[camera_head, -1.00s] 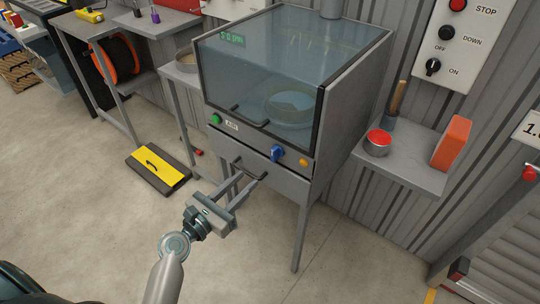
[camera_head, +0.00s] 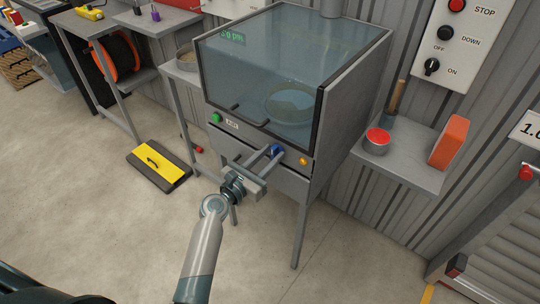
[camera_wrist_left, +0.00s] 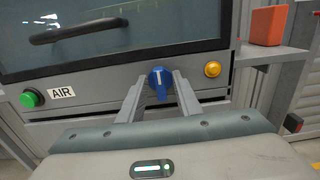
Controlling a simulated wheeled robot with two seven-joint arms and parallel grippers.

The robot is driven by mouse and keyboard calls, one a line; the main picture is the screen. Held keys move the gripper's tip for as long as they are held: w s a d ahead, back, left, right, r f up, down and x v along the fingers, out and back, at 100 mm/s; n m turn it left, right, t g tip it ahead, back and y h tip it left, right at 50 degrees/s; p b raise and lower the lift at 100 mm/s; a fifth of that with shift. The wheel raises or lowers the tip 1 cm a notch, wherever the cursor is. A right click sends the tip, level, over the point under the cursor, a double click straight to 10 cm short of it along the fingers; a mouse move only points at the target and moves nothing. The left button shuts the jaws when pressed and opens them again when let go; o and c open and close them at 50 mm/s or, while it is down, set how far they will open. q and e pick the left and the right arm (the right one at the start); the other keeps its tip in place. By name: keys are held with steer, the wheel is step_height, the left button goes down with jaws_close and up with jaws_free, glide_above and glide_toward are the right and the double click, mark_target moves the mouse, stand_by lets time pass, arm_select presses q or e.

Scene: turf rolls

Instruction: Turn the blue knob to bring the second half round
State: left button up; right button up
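The blue knob (camera_head: 277,149) is on the front panel of the grey cabinet (camera_head: 310,170), below its glass hood. In the left wrist view the blue knob (camera_wrist_left: 160,82) has a white mark on its face and sits between my fingertips. My left gripper (camera_head: 268,153) is at the panel in front of the knob. Behind the glass is a round dish (camera_head: 290,100), partly blurred by reflections. My right gripper is not in view.
A green button (camera_head: 216,118) and an amber button (camera_head: 304,161) flank the knob. A dark handle (camera_wrist_left: 78,31) crosses the hood's front. A side shelf (camera_head: 405,168) holds a red-topped tin (camera_head: 377,142) and an orange block (camera_head: 449,142). A yellow-topped float (camera_head: 158,165) lies on the floor.

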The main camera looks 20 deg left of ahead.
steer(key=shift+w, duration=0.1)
arm_select(q)
jaws_close()
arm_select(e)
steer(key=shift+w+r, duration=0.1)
